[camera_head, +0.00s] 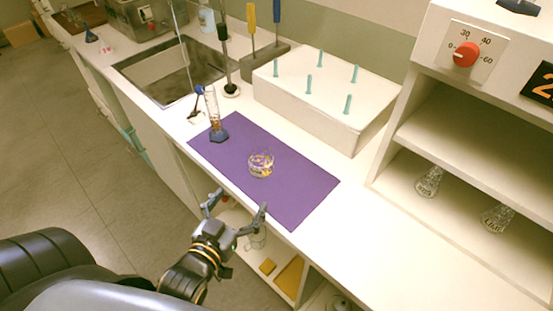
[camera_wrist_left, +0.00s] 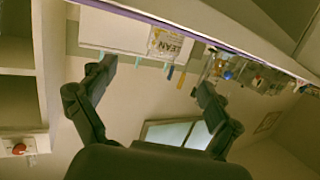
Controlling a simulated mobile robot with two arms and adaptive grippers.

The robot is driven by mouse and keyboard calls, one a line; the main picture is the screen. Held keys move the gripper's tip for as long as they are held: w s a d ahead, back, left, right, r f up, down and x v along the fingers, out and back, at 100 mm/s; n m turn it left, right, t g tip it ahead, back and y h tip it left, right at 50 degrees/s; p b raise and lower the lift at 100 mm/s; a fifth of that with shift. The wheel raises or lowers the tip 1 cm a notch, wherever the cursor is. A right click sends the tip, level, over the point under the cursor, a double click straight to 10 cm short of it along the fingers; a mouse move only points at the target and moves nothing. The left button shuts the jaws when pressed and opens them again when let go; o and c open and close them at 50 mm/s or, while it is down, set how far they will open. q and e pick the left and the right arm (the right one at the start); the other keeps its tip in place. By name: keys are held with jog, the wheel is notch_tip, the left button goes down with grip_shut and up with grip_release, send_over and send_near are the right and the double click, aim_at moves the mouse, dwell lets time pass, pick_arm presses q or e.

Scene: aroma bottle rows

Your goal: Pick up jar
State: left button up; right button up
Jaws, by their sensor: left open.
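A clear glass jar (camera_head: 261,164) with yellow and dark lettering stands upright on the purple mat (camera_head: 305,187). In the left wrist view the jar (camera_wrist_left: 170,45) shows the word CLEAN, seen past the fingertips near the mat's edge. My left gripper (camera_head: 238,205) is open and empty, off the front edge of the counter, on the near side of the jar and apart from it. Its spread fingers also show in the left wrist view (camera_wrist_left: 155,85). My right gripper is not in view.
A graduated cylinder (camera_head: 213,115) on a blue base stands at the mat's left end. A white box with teal pegs (camera_head: 310,112) stands behind the mat. The sink (camera_head: 175,70) is at the back left. Shelves with two flasks (camera_head: 429,182) are at right. The counter front right is clear.

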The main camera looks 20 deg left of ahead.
aim_at(256, 171)
pick_arm(q)
jog(key=x, duration=0.3)
jog(key=p+x, duration=0.1)
jog(key=x, duration=0.1)
jog(key=shift+w+a+r, duration=0.1)
jog(key=shift+a+r, duration=0.1)
jog(key=shift+a, duration=0.2)
jog(key=shift+x, duration=1.2)
jog(key=shift+w+d+f, duration=0.1)
jog(key=shift+w+f, duration=0.1)
jog(key=shift+w, duration=0.2)
jog(key=x, duration=0.1)
jog(key=p+x, duration=0.1)
jog(key=x, duration=0.2)
jog(key=shift+w+a+f+p, duration=0.15)
jog(key=shift+w+a+p, duration=0.05)
jog(key=shift+a+p, duration=0.1)
jog(key=shift+w+f, duration=0.15)
jog(key=shift+w, duration=0.1)
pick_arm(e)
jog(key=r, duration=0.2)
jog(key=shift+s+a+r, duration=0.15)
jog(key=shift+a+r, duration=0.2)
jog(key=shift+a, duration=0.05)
pick_arm(q)
jog(key=shift+s, duration=0.1)
jog(key=shift+c, duration=0.4)
